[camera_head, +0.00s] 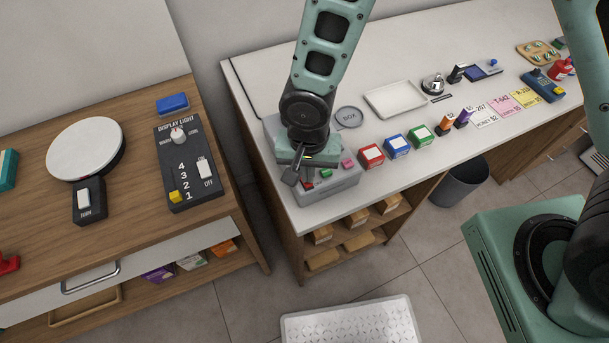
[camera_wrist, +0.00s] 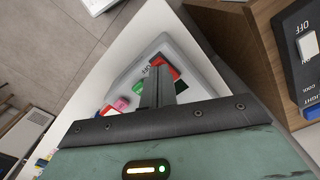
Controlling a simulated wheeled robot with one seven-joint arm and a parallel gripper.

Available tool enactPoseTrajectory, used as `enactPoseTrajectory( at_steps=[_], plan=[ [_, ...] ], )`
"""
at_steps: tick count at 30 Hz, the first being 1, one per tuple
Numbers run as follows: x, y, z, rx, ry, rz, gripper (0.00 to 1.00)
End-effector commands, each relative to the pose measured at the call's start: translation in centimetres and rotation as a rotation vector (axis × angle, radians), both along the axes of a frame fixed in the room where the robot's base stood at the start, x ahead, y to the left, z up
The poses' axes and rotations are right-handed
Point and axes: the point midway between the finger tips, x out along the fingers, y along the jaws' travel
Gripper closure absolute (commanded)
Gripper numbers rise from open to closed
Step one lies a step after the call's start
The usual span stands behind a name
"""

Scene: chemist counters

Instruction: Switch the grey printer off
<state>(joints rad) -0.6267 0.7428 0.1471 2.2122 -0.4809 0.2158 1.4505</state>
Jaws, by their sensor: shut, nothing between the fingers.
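The grey printer (camera_head: 335,187) stands at the near left corner of the white counter, partly hidden behind my arm. My gripper (camera_head: 291,178) is over its left part, pointing down, shut and empty. In the wrist view the printer's grey top (camera_wrist: 185,42) lies beneath the shut fingers (camera_wrist: 158,78). A red control (camera_wrist: 172,72) shows right by the fingertips, partly covered by them, with small lettering beside it. Whether the fingers touch it, and which way it is set, I cannot tell.
Red (camera_head: 371,156), blue (camera_head: 397,146) and green (camera_head: 420,136) boxes stand right of the printer. Across a gap at left, a wooden counter holds a display light panel (camera_head: 188,165) and a turntable (camera_head: 86,148).

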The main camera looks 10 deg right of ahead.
Motion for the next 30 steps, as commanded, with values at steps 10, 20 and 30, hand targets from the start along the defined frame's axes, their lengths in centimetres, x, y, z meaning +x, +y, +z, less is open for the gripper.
enactPoseTrajectory(
  at_steps=[10,20,30],
  plan=[
    [0.0,0.0,-0.6,0.000,0.000,0.001,1.00],
    [0.0,0.0,-1.1,0.000,0.000,0.001,1.00],
    [0.0,0.0,0.4,0.001,0.000,-0.001,1.00]
  ],
)
